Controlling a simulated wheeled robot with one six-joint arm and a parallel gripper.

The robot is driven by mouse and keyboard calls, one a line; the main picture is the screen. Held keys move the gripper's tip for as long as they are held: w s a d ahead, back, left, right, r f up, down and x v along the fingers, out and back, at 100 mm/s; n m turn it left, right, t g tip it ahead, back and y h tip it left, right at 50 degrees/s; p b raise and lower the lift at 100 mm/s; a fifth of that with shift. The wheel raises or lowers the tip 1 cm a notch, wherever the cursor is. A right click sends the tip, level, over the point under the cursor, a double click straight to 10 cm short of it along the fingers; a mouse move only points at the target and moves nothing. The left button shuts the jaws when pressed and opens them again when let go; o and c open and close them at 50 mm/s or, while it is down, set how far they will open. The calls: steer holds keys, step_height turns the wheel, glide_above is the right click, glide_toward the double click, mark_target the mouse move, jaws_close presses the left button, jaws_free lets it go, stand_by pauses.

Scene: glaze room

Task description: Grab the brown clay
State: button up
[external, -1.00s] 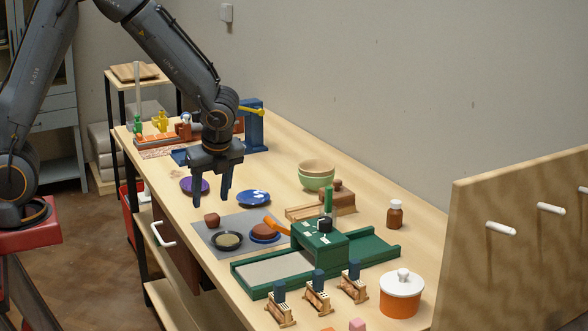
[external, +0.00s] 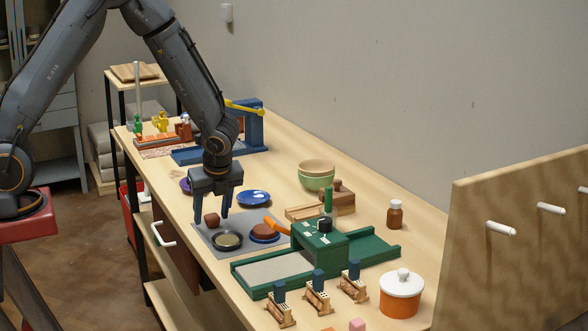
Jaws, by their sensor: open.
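A small brown clay lump (external: 212,220) sits on the grey mat (external: 243,217), near its back left corner. A larger brown clay piece (external: 264,231) lies on a blue plate (external: 276,240) at the mat's right side. My gripper (external: 212,219) is open and points straight down. Its two fingers reach down on either side of the small brown lump in this view. I cannot tell whether they touch it or how far above the mat they are.
A dark bowl (external: 227,240) stands on the mat in front of the small lump. A blue plate (external: 253,198) lies behind the mat.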

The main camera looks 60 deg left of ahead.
steer(key=c, duration=1.1)
steer(key=shift+r, duration=0.1)
steer(key=shift+c, duration=0.2)
